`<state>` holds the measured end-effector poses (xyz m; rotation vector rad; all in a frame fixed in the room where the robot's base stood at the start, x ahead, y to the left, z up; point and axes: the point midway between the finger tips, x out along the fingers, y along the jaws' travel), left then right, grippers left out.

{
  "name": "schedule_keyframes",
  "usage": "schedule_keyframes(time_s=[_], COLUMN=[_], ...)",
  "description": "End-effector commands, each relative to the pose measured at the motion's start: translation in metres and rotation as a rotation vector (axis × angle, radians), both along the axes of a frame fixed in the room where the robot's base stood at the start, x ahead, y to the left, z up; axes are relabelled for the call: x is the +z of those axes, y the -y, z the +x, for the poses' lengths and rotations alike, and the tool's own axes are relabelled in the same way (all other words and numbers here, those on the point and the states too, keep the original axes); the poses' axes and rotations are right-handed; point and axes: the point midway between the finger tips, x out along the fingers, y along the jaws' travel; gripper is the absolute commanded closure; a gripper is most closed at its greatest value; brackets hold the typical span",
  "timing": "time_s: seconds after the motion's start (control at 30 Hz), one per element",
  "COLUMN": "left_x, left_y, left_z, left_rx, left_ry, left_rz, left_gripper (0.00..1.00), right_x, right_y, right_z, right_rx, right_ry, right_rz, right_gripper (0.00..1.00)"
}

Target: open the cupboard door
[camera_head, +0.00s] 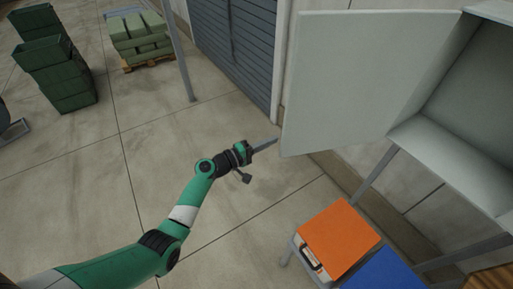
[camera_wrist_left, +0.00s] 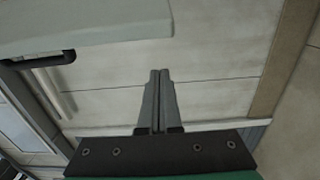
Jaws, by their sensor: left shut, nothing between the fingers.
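The cupboard door (camera_head: 368,72) is a pale grey panel that stands swung wide open to the left of the cupboard (camera_head: 465,100). The cupboard's pale inside is visible on the right. My left gripper (camera_head: 275,142) is shut and empty, with its fingertips just left of the door's lower left corner. In the left wrist view the two fingers (camera_wrist_left: 159,75) lie side by side, with nothing between them. A pale panel edge, likely the door (camera_wrist_left: 85,25), shows at the upper left there, apart from the fingers. My right gripper is not in view.
An orange box (camera_head: 338,238) and a blue box (camera_head: 385,271) stand below the cupboard. Green crates (camera_head: 62,85) and a loaded pallet (camera_head: 140,42) stand at the back left, near a grey post (camera_head: 175,52). The floor around my left arm is clear.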

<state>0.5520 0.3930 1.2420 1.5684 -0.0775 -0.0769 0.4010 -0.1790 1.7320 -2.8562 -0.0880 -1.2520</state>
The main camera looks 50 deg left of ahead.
Motion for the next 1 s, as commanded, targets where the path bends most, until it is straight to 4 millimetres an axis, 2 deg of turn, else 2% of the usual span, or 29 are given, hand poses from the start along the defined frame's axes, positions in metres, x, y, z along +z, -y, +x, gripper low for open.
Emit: schedule_keyframes(time_s=[0.03, 0.1, 0.3, 0.77, 0.87, 1.0], left_x=[-0.001, 0.004, 0.002, 0.000, 0.001, 0.001], left_y=[0.002, 0.014, 0.034, 0.042, 0.058, 0.089], left_z=[0.011, 0.004, -0.006, -0.009, -0.015, -0.027], left_rx=[-0.002, -0.003, 0.000, -0.001, -0.003, -0.004], left_ry=[0.000, -0.004, -0.001, -0.001, -0.003, -0.003], left_rz=[0.001, -0.002, 0.000, 0.001, 0.001, 0.001], left_gripper=[1.00, 1.00, 1.00, 1.00, 1.00, 1.00], right_x=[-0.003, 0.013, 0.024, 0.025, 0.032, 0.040], right_y=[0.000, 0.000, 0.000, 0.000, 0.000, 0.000], right_z=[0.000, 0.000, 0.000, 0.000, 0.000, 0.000], right_rx=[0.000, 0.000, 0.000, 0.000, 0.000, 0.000], right_ry=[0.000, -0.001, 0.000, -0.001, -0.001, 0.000], right_rz=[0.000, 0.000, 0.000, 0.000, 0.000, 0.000], right_gripper=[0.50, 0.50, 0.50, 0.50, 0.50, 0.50])
